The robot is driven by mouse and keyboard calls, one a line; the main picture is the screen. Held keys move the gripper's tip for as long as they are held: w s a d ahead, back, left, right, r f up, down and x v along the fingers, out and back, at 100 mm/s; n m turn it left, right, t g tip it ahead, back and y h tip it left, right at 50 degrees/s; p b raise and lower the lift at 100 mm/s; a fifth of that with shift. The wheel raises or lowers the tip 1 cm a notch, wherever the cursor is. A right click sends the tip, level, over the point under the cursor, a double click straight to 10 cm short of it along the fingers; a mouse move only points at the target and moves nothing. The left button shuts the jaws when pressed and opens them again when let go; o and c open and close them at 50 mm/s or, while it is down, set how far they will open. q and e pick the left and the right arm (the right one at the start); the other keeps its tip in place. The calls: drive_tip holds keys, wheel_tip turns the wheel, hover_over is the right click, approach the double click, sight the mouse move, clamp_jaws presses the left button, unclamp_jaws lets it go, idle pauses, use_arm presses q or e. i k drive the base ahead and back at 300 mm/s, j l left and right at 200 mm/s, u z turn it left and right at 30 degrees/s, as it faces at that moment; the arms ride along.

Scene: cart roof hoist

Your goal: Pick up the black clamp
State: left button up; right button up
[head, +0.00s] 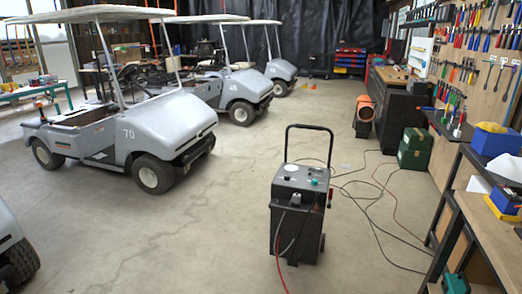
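A black wheeled charger (296,225) with a tall loop handle stands on the floor in the centre right of the head view. A small dark shape (296,199) sits at the upper front of the charger. It may be the black clamp, but it is too small to tell. A small red part (331,192) shows at the charger's right side. Neither of my grippers is in view.
Grey golf carts (150,125) stand at the left and back. Red and black cables (385,205) lie loose right of the charger. A workbench (480,215), green boxes (414,148) and a tool wall line the right. The floor left of the charger is clear.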

sight(315, 203)
drive_tip(key=i+j+z, duration=0.1)
drive_tip(key=i, duration=0.45)
drive_tip(key=i+j+z, duration=0.1)
drive_tip(key=i, duration=0.5)
drive_tip(key=i+j+z, duration=0.1)
drive_tip(key=i, duration=0.45)
drive_tip(key=j, duration=0.1)
